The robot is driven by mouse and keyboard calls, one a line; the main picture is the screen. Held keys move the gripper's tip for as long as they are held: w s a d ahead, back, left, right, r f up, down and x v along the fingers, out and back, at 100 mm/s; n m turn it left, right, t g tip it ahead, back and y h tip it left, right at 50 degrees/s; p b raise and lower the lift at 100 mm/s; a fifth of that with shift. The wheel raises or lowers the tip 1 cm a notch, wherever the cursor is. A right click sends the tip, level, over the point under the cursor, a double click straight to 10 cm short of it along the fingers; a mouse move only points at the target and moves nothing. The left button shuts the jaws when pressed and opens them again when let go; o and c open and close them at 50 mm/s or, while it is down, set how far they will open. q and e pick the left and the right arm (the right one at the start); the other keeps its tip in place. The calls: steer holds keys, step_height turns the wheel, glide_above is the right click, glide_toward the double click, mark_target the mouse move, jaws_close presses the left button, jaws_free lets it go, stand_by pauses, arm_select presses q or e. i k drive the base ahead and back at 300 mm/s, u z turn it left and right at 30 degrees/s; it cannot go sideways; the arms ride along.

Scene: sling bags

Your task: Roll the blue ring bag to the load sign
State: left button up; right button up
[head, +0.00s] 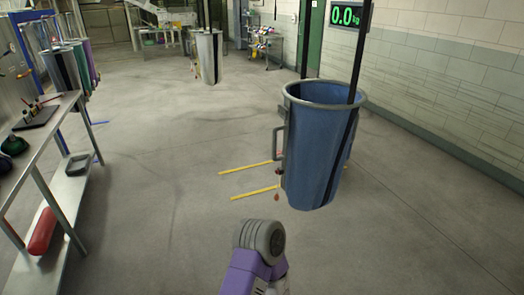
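The blue ring bag (314,150) hangs upright right of centre in the head view, from black straps that run up out of the picture. It has a grey ring around its open top, a black strip down its side and a grey handle (278,144) on its left side. Its bottom appears to be above the floor. The load sign (347,16) is on the back wall at the upper right and reads 0.0 in green. A purple and grey link of my arm shows at the bottom centre, below the bag and apart from it in the picture. Neither gripper is visible.
Yellow floor lines (247,168) lie left of the bag. A grey hanging bag (207,57) is farther back, and several bags (70,65) hang at the left. A workbench (38,133) with tools stands left, a red roll (42,231) below it. The middle floor is clear.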

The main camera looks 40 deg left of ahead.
mark_target(321, 117)
steer(key=u, duration=0.95)
steer(key=i, duration=1.15)
steer(key=z, duration=0.1)
